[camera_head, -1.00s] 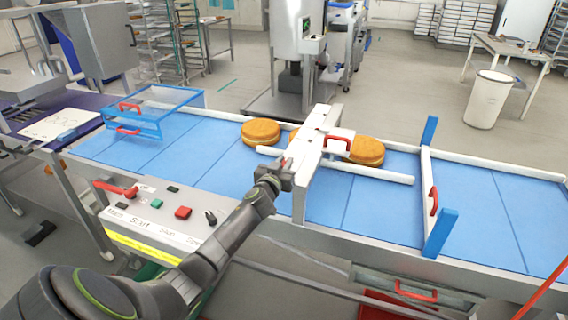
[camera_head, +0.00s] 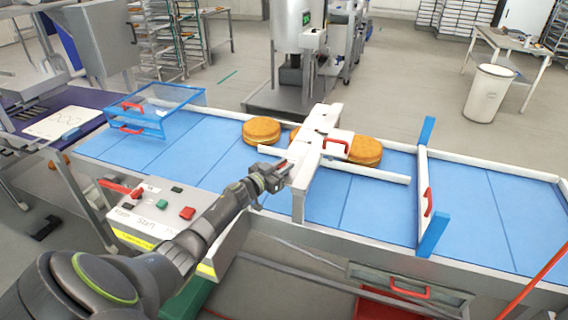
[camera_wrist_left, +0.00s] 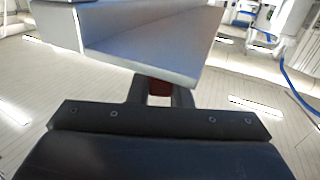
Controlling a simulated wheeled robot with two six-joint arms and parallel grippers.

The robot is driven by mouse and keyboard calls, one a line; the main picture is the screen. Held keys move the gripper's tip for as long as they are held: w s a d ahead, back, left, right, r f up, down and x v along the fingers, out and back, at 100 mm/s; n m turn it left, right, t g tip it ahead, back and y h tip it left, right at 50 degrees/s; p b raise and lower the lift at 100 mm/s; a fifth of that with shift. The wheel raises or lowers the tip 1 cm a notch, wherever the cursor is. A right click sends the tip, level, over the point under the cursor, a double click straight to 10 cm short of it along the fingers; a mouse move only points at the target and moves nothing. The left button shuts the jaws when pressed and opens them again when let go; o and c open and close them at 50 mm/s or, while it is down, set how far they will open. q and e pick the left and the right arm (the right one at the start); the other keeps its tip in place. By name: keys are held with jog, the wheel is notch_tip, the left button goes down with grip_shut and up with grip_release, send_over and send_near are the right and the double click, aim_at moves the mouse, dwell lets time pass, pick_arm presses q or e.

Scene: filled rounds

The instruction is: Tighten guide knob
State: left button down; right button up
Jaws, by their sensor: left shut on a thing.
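The white guide bridge (camera_head: 314,150) spans the blue conveyor, with white guide rails (camera_head: 375,173) under it. My left gripper (camera_head: 284,169) is at the bridge's near side, by its left face. In the left wrist view its two dark fingers (camera_wrist_left: 160,93) are shut on the red guide knob (camera_wrist_left: 160,87), just below the grey metal edge of the bridge. Most of the knob is hidden by the fingers and that edge. My right gripper is not in view.
Filled rounds (camera_head: 262,131) lie on the belt (camera_head: 215,145) beside the bridge. A control box (camera_head: 150,212) with buttons stands in front, under my left arm. A blue mesh guard (camera_head: 155,108) is at left, and a blue-ended gate (camera_head: 426,190) crosses the belt at right.

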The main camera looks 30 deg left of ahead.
pick_arm(q)
jog(key=shift+a+m+h, duration=0.15)
jog(key=shift+m+h, duration=0.25)
jog(key=shift+h, duration=0.2)
jog(key=shift+f+m+g+h, duration=0.1)
jog(key=shift+m+g+h, duration=0.25)
jog(key=shift+h, duration=0.25)
jog(key=m+g+h+b, duration=0.2)
jog(key=h+b, duration=0.1)
jog(key=b, duration=0.2)
jog(key=m+g+h+b, duration=0.2)
jog(key=m+h+b, duration=0.1)
jog(key=b, duration=0.3)
jog(key=shift+w+h, duration=0.1)
jog(key=shift+h, duration=0.4)
jog(key=m+g+h+b, duration=0.1)
jog(key=g+b, duration=0.1)
jog(key=b, duration=0.8)
jog(key=m+g+h+b, duration=0.2)
jog(key=b, duration=0.7)
jog(key=shift+w+a+r+m+b, duration=0.1)
jog(key=shift+a+r+m+b, duration=0.05)
jog(key=shift+r+m+b, duration=0.15)
jog(key=shift+g+b, duration=0.35)
jog(key=shift+b, duration=0.65)
jog(key=c, duration=1.3)
grip_release()
jog(key=shift+f, duration=0.1)
jog(key=shift+c, duration=0.2)
